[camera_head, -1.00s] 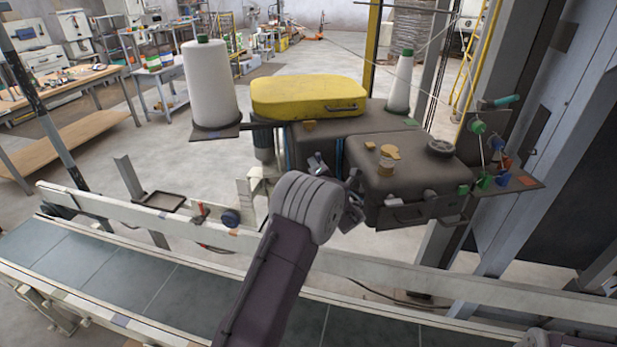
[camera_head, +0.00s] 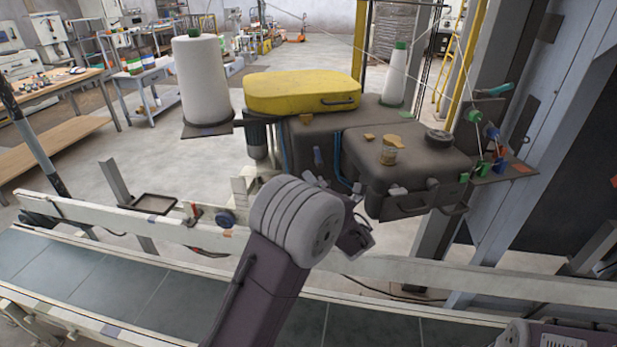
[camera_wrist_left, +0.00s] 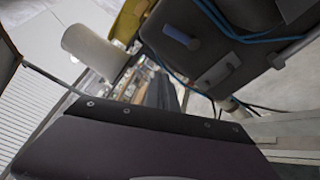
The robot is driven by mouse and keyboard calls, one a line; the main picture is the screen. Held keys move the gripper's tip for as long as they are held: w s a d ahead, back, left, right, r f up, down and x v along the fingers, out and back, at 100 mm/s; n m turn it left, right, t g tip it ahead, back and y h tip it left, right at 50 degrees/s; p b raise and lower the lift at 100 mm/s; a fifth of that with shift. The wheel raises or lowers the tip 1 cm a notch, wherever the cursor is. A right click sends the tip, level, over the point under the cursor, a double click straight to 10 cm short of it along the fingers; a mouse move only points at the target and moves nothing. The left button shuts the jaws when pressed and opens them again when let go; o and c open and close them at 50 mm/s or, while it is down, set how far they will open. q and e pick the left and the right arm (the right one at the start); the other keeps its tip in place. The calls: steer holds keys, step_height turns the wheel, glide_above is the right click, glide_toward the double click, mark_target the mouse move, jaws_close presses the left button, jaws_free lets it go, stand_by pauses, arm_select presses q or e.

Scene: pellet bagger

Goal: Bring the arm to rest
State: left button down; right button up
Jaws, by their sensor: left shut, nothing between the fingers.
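My left arm comes up from the bottom middle of the head view, over the conveyor. Its pale ribbed wrist hides part of my left gripper (camera_head: 355,238), which is shut and empty. The gripper is just in front of and below the grey sewing head (camera_head: 405,160), left of its lower front edge; I cannot tell whether they touch. My right gripper is out of view.
A conveyor (camera_head: 140,290) with a pale side rail (camera_head: 120,220) runs under my arm. A yellow cover (camera_head: 300,92) and two white thread cones (camera_head: 203,80) (camera_head: 394,75) are by the machine. A grey post (camera_head: 525,170) stands at right. Open floor lies behind the rail.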

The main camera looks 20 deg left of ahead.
arm_select(q)
steer(key=s+a+n+g+y, duration=0.1)
steer(key=s+a+n+g, duration=0.45)
steer(key=s+a, duration=0.3)
steer(key=s+d+f+n+g+h, duration=0.1)
steer(key=s+f+n+g+h, duration=0.1)
steer(key=s+f+n+g, duration=0.25)
steer(key=s+d+f+n+g+h, duration=0.1)
steer(key=s+f+n+h, duration=0.1)
steer(key=s+f+n, duration=0.35)
steer(key=s+d+f+n+g+h, duration=0.1)
steer(key=s+d+f+n+h, duration=0.5)
steer(key=s+d+n, duration=0.5)
steer(key=w+d+f+n+t+h, duration=0.1)
steer(key=d+n, duration=0.5)
steer(key=n, duration=0.7)
steer(key=w+h, duration=0.1)
steer(key=h, duration=0.1)
steer(key=shift+w+d+f+h, duration=0.15)
steer(key=shift+f+h, duration=0.15)
steer(key=shift+f, duration=0.05)
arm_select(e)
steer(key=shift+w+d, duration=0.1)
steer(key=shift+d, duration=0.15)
